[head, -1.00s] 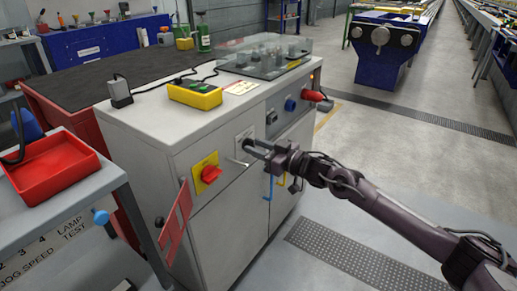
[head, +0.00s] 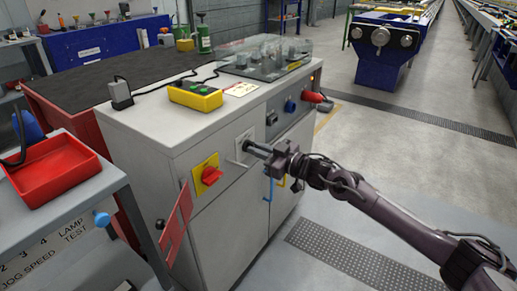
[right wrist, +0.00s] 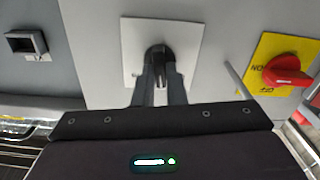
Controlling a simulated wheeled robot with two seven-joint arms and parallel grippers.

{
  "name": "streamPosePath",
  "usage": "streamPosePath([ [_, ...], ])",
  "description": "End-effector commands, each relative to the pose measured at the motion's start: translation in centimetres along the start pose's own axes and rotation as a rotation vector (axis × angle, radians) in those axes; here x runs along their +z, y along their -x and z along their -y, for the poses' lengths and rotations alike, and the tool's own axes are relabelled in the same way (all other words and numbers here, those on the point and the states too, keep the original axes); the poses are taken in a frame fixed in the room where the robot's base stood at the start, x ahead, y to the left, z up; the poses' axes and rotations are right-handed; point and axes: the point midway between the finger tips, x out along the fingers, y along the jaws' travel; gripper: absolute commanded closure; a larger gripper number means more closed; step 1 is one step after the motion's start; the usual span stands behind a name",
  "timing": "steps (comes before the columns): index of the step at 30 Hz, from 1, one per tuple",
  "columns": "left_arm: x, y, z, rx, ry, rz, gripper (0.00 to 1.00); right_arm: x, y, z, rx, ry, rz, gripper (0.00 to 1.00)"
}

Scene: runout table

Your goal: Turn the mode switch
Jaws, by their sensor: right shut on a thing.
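The mode switch (right wrist: 158,52) appears as a dark knob on a pale square plate (right wrist: 190,35). The plate (head: 243,140) is on the front of the grey cabinet in the head view. My right gripper (right wrist: 157,78) is shut on the knob, with one finger on each side. The fingers hide most of the knob, so its pointing direction is unclear. In the head view my right gripper (head: 251,148) reaches the plate from the right. My left gripper is not in view.
A red rotary switch on a yellow plate (head: 206,174) is left of the mode switch. A thin pale lever (right wrist: 238,80) stands between them. A black switch (head: 271,118) and a blue knob (head: 290,106) are to the right. A red tray (head: 50,170) is at the left.

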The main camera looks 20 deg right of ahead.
Motion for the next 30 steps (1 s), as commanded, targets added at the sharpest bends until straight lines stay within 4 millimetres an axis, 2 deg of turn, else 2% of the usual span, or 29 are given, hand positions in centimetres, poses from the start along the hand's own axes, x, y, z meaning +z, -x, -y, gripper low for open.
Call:
streamPosePath([
  [18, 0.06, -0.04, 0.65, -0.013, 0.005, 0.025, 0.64, 0.18, 0.00, 0.25, -0.001, 0.483, 0.001, 1.00],
  [30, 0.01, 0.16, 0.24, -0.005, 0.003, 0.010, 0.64, 0.23, 0.01, 0.31, -0.002, 0.614, 0.002, 1.00],
])
